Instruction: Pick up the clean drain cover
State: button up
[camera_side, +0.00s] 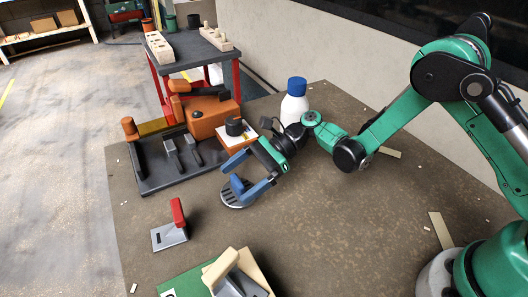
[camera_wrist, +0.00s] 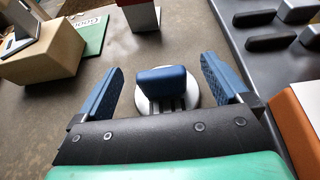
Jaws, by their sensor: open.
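A round grey slatted drain cover (camera_side: 232,203) with a blue upright handle lies on the brown worktop, near the middle of the side view. In the wrist view the cover (camera_wrist: 193,90) is centred, its blue handle (camera_wrist: 162,81) between my two blue fingers. My gripper (camera_side: 232,186) is open around the handle, one finger on each side. In the wrist view my gripper (camera_wrist: 163,64) shows gaps between both fingers and the handle. The cover still appears to rest on the surface. I see no dirt on its visible part.
A grey plate with a red handle (camera_side: 178,213) lies front left. A dark tray (camera_side: 150,176), an orange machine (camera_side: 212,117) and a white bottle (camera_side: 294,106) stand behind. The right worktop is mostly clear.

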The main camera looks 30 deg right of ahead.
jog(key=c, duration=1.4)
jog(key=shift+r, duration=0.1)
